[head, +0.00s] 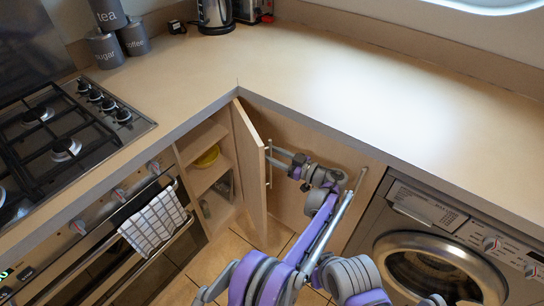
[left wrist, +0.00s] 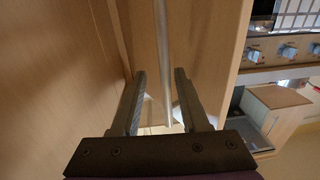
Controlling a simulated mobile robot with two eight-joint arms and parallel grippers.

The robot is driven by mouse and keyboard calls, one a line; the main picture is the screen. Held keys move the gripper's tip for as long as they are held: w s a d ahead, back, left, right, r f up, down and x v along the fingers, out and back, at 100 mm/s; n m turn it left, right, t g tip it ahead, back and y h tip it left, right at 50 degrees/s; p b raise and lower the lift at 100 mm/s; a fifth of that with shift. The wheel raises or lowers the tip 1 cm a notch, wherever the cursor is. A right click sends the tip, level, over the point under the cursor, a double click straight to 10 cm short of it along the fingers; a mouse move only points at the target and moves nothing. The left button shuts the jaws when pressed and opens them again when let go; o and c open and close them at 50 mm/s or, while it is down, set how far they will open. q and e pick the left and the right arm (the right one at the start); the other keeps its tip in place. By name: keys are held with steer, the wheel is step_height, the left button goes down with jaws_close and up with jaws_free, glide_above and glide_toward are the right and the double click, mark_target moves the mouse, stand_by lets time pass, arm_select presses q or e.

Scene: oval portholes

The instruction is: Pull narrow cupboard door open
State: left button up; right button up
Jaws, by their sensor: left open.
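The narrow cupboard door (head: 249,168) stands partly open in the corner below the worktop, swung out from the shelves. Its upright metal bar handle (head: 269,165) is on the face turned to the right. My left gripper (head: 278,160) is at this handle, reaching in from the right. In the left wrist view the handle (left wrist: 168,70) runs between the two spread fingers of the left gripper (left wrist: 165,100), which is open and not clamped on it. The door panel (left wrist: 215,50) shows behind the handle.
Shelves (head: 205,187) inside the cupboard hold a yellow bowl (head: 207,157). An oven with a checked towel (head: 153,221) is to the left, a washing machine (head: 440,250) to the right. A wide wooden front (head: 290,208) is close behind my left gripper. Tiled floor (head: 225,262) shows below the door.

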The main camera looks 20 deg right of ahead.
arm_select(q)
step_height(320, 180, up, 9)
steer(key=p, duration=0.1)
steer(key=shift+f, duration=0.15)
steer(key=shift+c, duration=0.3)
